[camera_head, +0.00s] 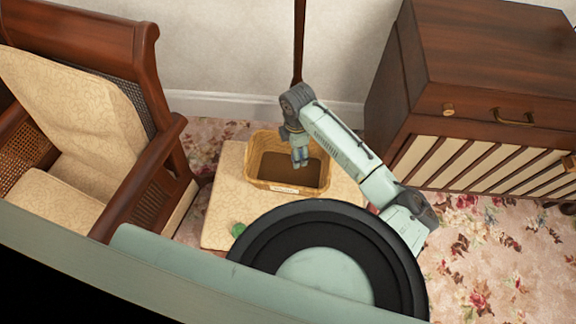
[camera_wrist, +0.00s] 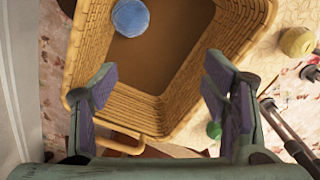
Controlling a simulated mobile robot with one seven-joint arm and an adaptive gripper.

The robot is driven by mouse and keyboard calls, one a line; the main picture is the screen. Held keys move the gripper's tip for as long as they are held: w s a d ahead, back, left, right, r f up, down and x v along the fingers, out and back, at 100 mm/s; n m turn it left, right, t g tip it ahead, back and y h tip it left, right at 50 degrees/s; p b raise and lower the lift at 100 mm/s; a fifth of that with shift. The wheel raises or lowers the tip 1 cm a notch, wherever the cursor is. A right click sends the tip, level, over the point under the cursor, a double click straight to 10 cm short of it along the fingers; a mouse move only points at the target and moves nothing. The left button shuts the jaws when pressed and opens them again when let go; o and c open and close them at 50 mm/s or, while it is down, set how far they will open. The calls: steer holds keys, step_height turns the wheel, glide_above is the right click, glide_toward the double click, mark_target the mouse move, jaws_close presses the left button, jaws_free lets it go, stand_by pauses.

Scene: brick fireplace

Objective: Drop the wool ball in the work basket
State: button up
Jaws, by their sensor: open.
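The work basket (camera_head: 256,182) is a woven tan rectangular basket with a brown inside, on a cream cushioned surface; its rim also shows in the wrist view (camera_wrist: 88,45). A blue ball (camera_wrist: 130,17) lies within the basket's opening, close to a wall, in the wrist view; I cannot make it out in the head view. My gripper (camera_head: 299,163) points down over the basket. In the wrist view its fingers (camera_wrist: 160,82) are spread apart with nothing between them, clear of the blue ball. Which ball is the wool one is not plain.
A green ball (camera_head: 238,230) lies outside the basket on the cream surface (camera_head: 222,205). A yellowish ball (camera_wrist: 297,41) lies outside it in the wrist view. A wooden armchair (camera_head: 150,165) stands left, a wooden cabinet (camera_head: 480,70) right. A dark pole (camera_head: 299,45) rises behind.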

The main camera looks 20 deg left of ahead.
step_height(320, 180, up, 12)
steer(key=shift+f, duration=0.15)
stand_by(0.6)
